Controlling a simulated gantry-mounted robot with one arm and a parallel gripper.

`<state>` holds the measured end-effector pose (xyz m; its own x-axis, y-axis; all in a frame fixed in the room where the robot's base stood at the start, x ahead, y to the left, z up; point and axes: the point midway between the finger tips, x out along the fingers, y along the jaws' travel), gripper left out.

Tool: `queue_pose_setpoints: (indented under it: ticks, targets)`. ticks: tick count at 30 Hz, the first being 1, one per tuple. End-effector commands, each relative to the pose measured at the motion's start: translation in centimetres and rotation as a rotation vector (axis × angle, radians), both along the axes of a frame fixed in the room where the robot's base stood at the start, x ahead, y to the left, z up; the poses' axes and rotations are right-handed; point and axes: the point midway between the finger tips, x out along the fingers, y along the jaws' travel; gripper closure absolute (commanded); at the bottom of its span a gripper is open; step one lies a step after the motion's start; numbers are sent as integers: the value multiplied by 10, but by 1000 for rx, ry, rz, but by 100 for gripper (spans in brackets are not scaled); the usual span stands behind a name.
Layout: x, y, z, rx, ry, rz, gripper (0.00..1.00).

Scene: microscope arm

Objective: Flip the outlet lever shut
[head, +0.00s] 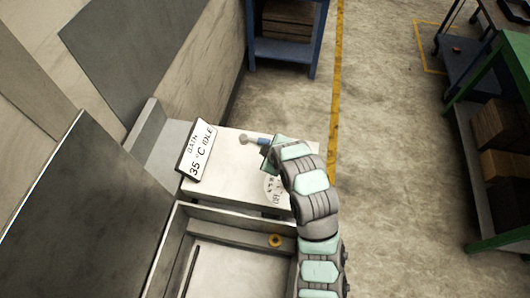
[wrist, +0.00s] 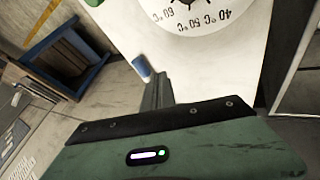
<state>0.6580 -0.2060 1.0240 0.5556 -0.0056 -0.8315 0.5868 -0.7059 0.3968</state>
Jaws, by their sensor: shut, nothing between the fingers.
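The pale bath unit (head: 228,160) carries what looks like the outlet lever (head: 256,140), a short rod with a grey rounded end and a blue part, near its far edge. In the wrist view a blue piece (wrist: 142,66), apparently the lever's, shows just beyond my fingertips. My gripper (wrist: 155,85) is shut and empty, with its fingers together. In the head view my gripper (head: 270,152) is right beside the lever and covers part of it. I cannot tell whether they touch, nor the lever's exact position.
A sign (head: 196,150) reading "BATH 35 °C IDLE" stands left of the lever. A temperature dial (wrist: 190,12) is on the panel, partly behind my arm in the head view. An open basin (head: 228,270) lies nearer, with a yellow ring (head: 275,240) on its ledge.

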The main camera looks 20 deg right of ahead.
Motion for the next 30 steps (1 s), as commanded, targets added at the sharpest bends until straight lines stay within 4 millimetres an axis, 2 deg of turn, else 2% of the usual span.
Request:
queue_pose_setpoints:
  ticks: [3,10,30]
  targets:
    - [-11,-3,17,-2,-5,-4,100]
    - [-23,-2,36,1,-1,-2,100]
    - [-24,-2,38,2,-4,-2,100]
